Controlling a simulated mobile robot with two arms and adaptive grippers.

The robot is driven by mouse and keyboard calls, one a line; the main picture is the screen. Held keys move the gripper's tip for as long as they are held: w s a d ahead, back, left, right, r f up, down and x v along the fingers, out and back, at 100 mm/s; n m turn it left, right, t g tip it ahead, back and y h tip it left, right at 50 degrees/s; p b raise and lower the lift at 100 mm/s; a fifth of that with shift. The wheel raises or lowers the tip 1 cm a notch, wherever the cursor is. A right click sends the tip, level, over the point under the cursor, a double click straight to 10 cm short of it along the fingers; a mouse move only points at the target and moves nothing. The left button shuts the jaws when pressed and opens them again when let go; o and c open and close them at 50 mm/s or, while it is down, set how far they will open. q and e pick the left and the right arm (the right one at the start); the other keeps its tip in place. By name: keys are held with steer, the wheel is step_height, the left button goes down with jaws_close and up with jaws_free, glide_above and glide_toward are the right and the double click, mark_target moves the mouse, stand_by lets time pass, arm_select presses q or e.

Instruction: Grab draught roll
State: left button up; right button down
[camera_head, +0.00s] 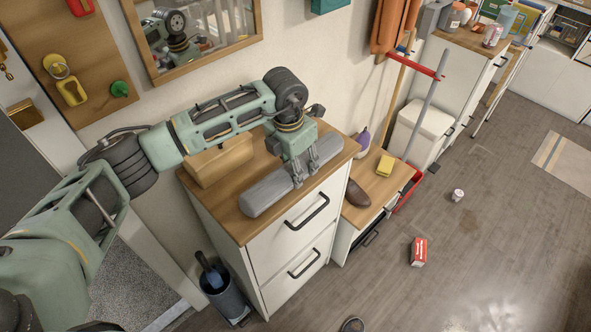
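The draught roll (265,195) is a long grey rounded roll lying on the wooden top of a white drawer cabinet (290,238). My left arm reaches in from the left, and my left gripper (298,178) points down at the middle of the roll. Its fingers overlap the roll in the picture. I cannot tell whether they are closed on it or only over it. The far side of the fingers is hidden. My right gripper is not in view.
A tan wooden box (217,161) stands behind the roll on the same top. A lower cabinet to the right carries a brown shoe-like object (357,193) and a yellow sponge (386,165). A dark bin (227,293) stands at lower left. A red box (419,251) lies on otherwise mostly open floor.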

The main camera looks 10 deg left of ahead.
arm_select(q)
steer(key=shift+w+r, duration=0.1)
jaws_close()
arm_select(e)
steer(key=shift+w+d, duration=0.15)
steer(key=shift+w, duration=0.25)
arm_select(q)
steer(key=shift+r, duration=0.1)
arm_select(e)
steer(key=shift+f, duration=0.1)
